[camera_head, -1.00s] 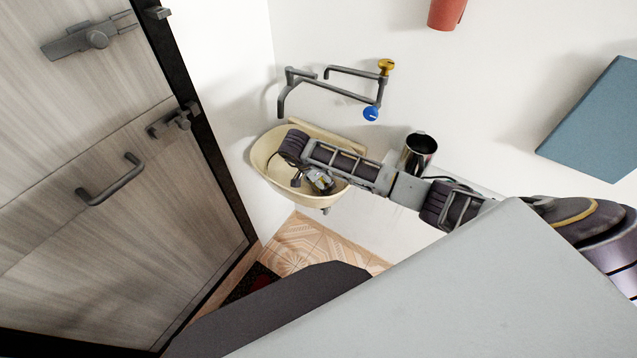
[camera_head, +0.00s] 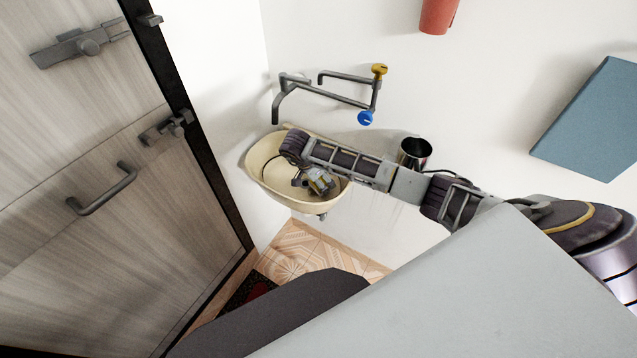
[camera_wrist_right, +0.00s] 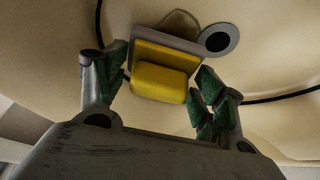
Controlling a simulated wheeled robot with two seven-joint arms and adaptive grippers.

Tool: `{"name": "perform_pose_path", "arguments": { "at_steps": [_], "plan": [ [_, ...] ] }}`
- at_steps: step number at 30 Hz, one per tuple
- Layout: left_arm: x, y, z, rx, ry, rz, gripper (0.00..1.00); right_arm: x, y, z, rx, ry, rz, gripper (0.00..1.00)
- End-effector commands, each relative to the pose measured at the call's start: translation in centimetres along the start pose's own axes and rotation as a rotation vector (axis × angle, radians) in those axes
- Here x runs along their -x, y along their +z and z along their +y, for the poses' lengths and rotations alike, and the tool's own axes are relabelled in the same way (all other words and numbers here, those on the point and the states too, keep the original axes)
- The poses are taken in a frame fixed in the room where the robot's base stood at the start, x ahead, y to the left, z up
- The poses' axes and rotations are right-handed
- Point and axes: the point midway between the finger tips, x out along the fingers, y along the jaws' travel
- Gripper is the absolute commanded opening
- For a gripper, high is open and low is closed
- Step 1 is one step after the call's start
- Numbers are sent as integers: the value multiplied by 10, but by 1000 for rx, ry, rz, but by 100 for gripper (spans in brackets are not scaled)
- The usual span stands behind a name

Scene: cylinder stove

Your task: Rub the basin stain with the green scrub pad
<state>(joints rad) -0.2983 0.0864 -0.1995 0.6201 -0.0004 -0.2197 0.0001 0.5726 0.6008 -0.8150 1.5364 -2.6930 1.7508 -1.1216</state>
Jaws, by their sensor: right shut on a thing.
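The scrub pad (camera_wrist_right: 162,80) shows in the right wrist view as a yellow block with a dull grey layer behind it; no green face of it shows. My right gripper (camera_wrist_right: 160,84) has its green-lined fingers on either side of the pad and is shut on it. In the head view my right gripper (camera_head: 304,180) is down inside the cream basin (camera_head: 262,158), and the pad is too small to make out. A faint brownish patch (camera_wrist_right: 180,18) lies beyond the pad, but I cannot tell if it is the stain. My left gripper is not in view.
A round drain (camera_wrist_right: 218,40) lies right beside the pad. Above the basin is a grey pipe tap (camera_head: 293,82) with yellow and blue knobs. A dark metal cup (camera_head: 414,152) stands right of the basin, close to my forearm. A wooden door (camera_head: 90,240) is at left.

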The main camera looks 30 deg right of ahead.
Motion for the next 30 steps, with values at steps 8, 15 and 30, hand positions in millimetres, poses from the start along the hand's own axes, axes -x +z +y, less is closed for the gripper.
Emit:
{"name": "perform_pose_path", "arguments": {
  "at_steps": [8,15,30],
  "plan": [
    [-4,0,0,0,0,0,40,-4,-11,-5,0,0,1,50],
    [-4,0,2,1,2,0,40,-4,-12,-5,1,1,0,50],
    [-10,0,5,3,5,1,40,-9,-25,-11,0,-1,0,50]
  ]
}}
